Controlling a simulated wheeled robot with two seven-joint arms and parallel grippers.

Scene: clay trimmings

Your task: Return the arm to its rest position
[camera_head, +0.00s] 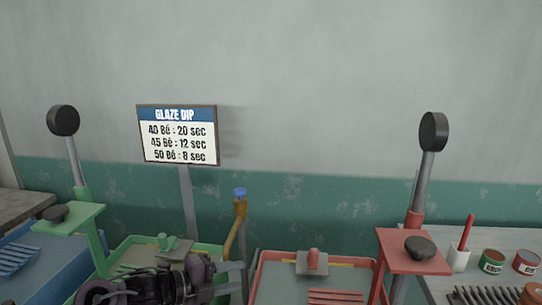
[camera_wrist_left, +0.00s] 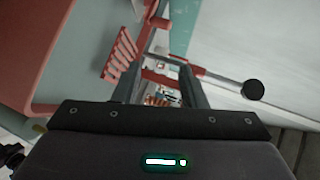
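My left arm comes in low in the head view. The left gripper (camera_head: 238,278) points right, over the front of the green tray (camera_head: 205,248) and just left of the red tray (camera_head: 262,270). In the left wrist view its two dark fingers (camera_wrist_left: 160,90) stand apart with nothing held between them. Beyond them that view shows a red slotted piece (camera_wrist_left: 121,55) and a rod with a black round knob (camera_wrist_left: 253,90). My right gripper is in neither view.
A green stand (camera_head: 75,218) with a black-knobbed lever is at left, a similar red stand (camera_head: 410,255) at right. A "GLAZE DIP" sign (camera_head: 178,135) and a blue-topped tap (camera_head: 240,205) rise behind the trays. A cup (camera_head: 458,258) and tins (camera_head: 492,262) stand at right.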

